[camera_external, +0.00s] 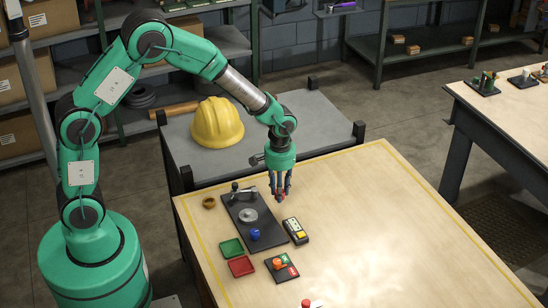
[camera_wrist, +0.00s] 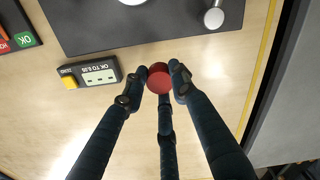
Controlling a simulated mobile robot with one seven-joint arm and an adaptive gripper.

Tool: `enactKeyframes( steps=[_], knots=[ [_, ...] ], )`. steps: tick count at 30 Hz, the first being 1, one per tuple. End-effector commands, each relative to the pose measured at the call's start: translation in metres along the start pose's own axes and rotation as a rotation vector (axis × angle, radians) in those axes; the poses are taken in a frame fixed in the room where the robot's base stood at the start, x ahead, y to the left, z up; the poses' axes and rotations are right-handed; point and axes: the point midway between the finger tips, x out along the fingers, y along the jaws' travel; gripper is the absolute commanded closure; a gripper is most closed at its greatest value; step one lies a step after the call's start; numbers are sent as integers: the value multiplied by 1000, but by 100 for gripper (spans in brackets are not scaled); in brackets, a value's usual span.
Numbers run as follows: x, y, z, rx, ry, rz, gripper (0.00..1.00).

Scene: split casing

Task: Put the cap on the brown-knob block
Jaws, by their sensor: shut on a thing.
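My gripper (camera_external: 281,196) hangs above the table, right of the dark plate's far end. Its dark fingers are shut on a small round red piece, which shows between the fingertips in the wrist view (camera_wrist: 158,78). I cannot tell for sure whether this red piece is the cap or its knob. No block with a clearly brown knob shows. A small brown ring-shaped thing (camera_external: 209,202) lies left of the plate. A dark block with an orange knob (camera_external: 278,262) and red and green labels stands near the front of the plate.
The dark plate (camera_external: 232,205) carries a grey disc (camera_external: 248,215), a blue knob (camera_external: 255,234) and a metal post. A labelled box with a yellow button (camera_external: 296,231) sits beside it. Green (camera_external: 231,247) and red (camera_external: 241,266) trays lie in front. The table's right side is clear.

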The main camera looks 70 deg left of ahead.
Motion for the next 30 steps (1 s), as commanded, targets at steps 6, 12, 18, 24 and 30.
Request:
enactKeyframes(
  steps=[6, 12, 18, 24, 30],
  knots=[
    [-10, -11, -20, -1, 1, 0, 84],
    [-30, -38, -62, 5, 1, 1, 84],
    [-54, -83, -118, 14, 0, 0, 84],
    [-76, -139, -174, 26, 0, 0, 84],
    [-97, -203, -221, 38, -1, 0, 84]
  ],
)
